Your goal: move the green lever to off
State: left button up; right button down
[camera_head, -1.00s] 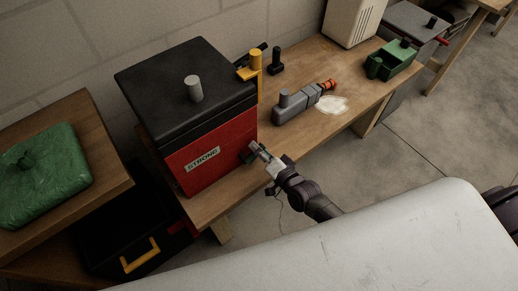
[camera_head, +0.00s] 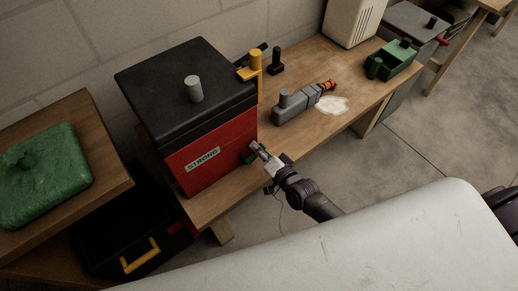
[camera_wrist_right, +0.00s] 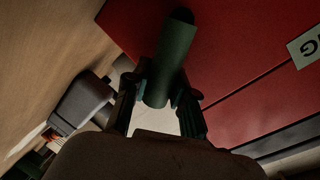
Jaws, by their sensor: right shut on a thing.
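The heater is a red box (camera_head: 205,165) with a black top, standing on the workbench in the head view. The green lever (camera_wrist_right: 173,55) is a dark green cylinder on the red face, seen in the right wrist view. My right gripper (camera_head: 257,151) reaches the lower right part of the red face from the front. In the right wrist view my right gripper (camera_wrist_right: 162,98) is shut on the green lever, with one finger on each side. The lever's base is partly hidden, and its setting cannot be read. My left gripper does not show.
On the workbench (camera_head: 225,195) stand a yellow tool (camera_head: 255,65), a grey tool (camera_head: 298,103) and a green open box (camera_head: 391,61). Free floor (camera_head: 440,140) lies at right.

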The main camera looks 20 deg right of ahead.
aim_at(241, 145)
jog(key=shift+r, duration=0.1)
jog(key=n+p, duration=0.1)
jog(key=a+r+n+h+p, duration=0.1)
jog(key=shift+s+r+t+p, duration=0.15)
jog(key=shift+s+t+p, duration=0.05)
jog(key=shift+t+p, duration=0.1)
jog(key=n, duration=0.1)
jog(key=a+n+p, duration=0.1)
jog(key=n, duration=0.1)
jog(key=shift+s+a+r+n+t+h, duration=0.2)
jog(key=shift+r+n+t+h, duration=0.1)
jog(key=shift+r, duration=0.1)
jog(key=shift+s+a+r+n, duration=0.15)
jog(key=shift+a+n, duration=0.15)
jog(key=shift+n, duration=0.4)
jog(key=shift+s+a+n+t+h, duration=0.15)
jog(key=shift+a+n+t, duration=0.2)
jog(key=shift+n, duration=0.4)
jog(key=shift+s+a+n+t+h, duration=0.15)
jog(key=shift+a+n, duration=0.25)
jog(key=shift+n, duration=0.35)
jog(key=c, duration=0.9)
grip_release()
jog(key=shift+r, duration=0.1)
